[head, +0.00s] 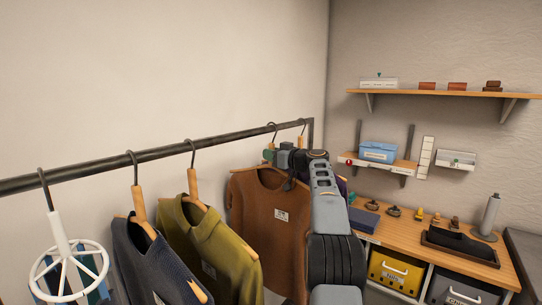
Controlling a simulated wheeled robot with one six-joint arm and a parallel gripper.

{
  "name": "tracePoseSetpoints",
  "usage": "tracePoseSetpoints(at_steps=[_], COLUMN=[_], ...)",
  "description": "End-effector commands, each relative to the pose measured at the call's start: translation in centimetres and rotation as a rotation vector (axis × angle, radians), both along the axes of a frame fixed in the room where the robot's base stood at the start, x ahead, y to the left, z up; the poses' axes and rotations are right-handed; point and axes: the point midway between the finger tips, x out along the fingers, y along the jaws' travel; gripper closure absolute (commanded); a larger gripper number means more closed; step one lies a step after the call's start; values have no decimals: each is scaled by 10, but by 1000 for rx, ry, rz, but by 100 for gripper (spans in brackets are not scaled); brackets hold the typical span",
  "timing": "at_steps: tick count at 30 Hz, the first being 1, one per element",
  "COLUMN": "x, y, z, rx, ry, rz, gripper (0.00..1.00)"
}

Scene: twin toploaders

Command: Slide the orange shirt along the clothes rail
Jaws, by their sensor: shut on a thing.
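The orange shirt (265,205), a rusty brown-orange with a small white label, hangs on a wooden hanger from the dark clothes rail (90,168), near its far right end. My gripper (278,157) is at the top of this shirt, just below the rail, and is shut on it around the hanger and collar. My arm comes up from the lower right and covers the shirt's right side. The exact grip point is small and partly hidden.
Left along the rail hang an olive shirt (215,245), a dark navy sweater (150,262) and a white round hanger (70,268). A purple garment (342,186) shows behind my arm. A wooden workbench (410,232) and wall shelves (440,94) stand right. Rail gaps separate the hooks.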

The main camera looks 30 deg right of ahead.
Motion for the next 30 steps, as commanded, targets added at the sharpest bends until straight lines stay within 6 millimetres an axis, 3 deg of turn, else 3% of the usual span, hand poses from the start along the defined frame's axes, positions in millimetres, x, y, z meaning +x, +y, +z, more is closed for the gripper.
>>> tracePoseSetpoints(at_steps=[29, 30], x=[0, 0], y=[0, 0], z=[-3, -3], rx=[-1, -1], ry=[-1, -1], rz=[0, 0], gripper=[100, 80])
